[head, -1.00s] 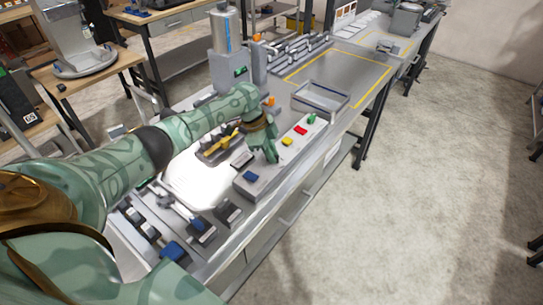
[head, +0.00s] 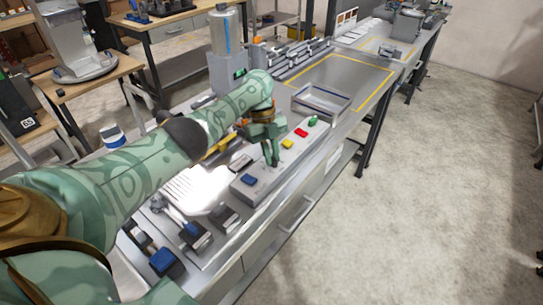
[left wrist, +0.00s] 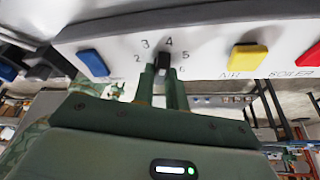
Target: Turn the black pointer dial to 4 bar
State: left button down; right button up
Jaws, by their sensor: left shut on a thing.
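The black dial (left wrist: 163,61) sits on the white panel in the left wrist view, with printed numbers 2 to 6 in an arc around it. My left gripper (left wrist: 161,72) is shut on the dial, one finger on each side. The number 4 (left wrist: 169,41) stands just above the dial. The fingers hide part of the dial, and I cannot tell exactly which number its pointer meets. In the head view my left gripper (head: 271,163) points down at the panel and hides the dial. My right gripper is not in view.
Beside the dial are a blue button (left wrist: 93,62) and a yellow button (left wrist: 247,57). A red button (head: 301,132) and a green button (head: 313,121) follow along the panel. An open grey tray (head: 322,99) stands behind. Levers and small blocks occupy the near bench end.

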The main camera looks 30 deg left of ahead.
pick_arm(q)
jog(key=shift+f+m, duration=0.15)
jog(key=shift+m, duration=0.15)
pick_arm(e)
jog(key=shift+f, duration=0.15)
pick_arm(q)
jog(key=c, duration=1.4)
grip_release()
jog(key=shift+c, duration=0.2)
jog(key=v, duration=0.6)
jog(key=shift+w+r, duration=0.15)
jog(key=shift+r, duration=0.15)
jog(key=b+v, duration=0.8)
jog(key=v, duration=0.1)
jog(key=shift+w+r+b, duration=0.15)
jog(key=shift+r+b, duration=0.2)
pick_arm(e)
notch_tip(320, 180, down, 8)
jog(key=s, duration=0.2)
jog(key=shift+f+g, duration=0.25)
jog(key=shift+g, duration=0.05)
